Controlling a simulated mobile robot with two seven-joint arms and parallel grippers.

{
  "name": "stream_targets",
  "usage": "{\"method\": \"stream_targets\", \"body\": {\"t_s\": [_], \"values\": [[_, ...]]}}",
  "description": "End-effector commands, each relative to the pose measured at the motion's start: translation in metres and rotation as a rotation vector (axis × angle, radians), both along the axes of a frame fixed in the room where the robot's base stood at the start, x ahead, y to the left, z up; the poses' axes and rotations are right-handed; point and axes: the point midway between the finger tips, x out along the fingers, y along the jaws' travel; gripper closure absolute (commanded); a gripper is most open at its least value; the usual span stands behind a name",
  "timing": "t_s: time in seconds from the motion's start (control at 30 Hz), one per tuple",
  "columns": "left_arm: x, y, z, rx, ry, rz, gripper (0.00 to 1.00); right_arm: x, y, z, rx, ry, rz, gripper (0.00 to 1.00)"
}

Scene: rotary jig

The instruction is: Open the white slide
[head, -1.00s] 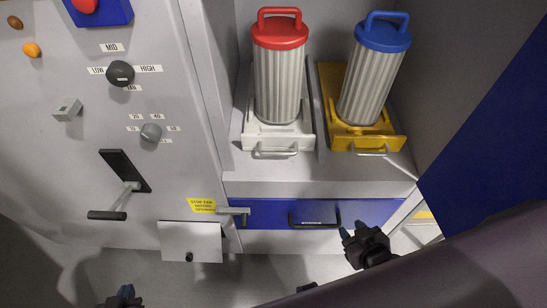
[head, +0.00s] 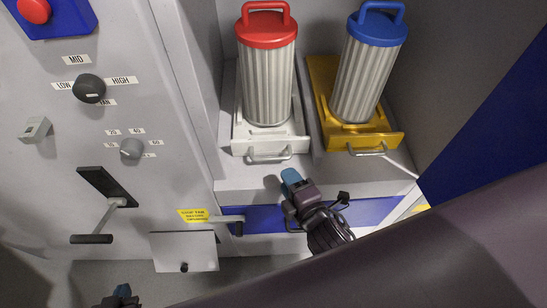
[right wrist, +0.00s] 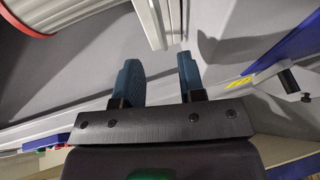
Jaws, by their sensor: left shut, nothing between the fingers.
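The white slide (head: 240,140) sits in the cabinet bay under a red-capped filter (head: 267,80). Its pale bar handle (head: 270,155) is on its front edge. My right gripper (head: 290,178) is just below and to the right of that handle in the head view, apart from it there. In the right wrist view its two blue fingertips (right wrist: 160,72) are spread with an empty gap. Pale bars, probably part of the slide, lie beyond the tips. My left gripper (head: 122,292) is shut and empty at the bottom left of the head view.
A yellow slide (head: 395,143) with a blue-capped filter (head: 370,65) stands to the right. Below is a blue drawer front (head: 265,219), partly hidden by my right arm. A lever (head: 238,228) sticks out beside the yellow label (head: 197,216). The control panel is on the left.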

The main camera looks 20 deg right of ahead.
Motion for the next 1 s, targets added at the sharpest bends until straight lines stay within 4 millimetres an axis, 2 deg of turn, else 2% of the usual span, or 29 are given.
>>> {"method": "stream_targets", "body": {"t_s": [0.3,0.5,0.7,1.0], "values": [[0.0,0.0,-0.005,0.001,0.005,-0.001,1.0,0.049,0.006,-0.01,0.003,0.0,-0.001,0.63],[0.001,0.0,-0.007,0.0,0.007,-0.002,1.0,0.073,0.009,-0.014,0.004,0.001,0.0,0.63],[0.002,-0.001,-0.007,0.0,0.005,-0.003,1.0,0.084,0.01,-0.016,0.005,0.003,-0.001,0.63],[0.002,-0.001,-0.006,0.0,0.004,-0.003,1.0,0.086,0.01,-0.016,0.005,0.003,-0.001,0.63]]}}
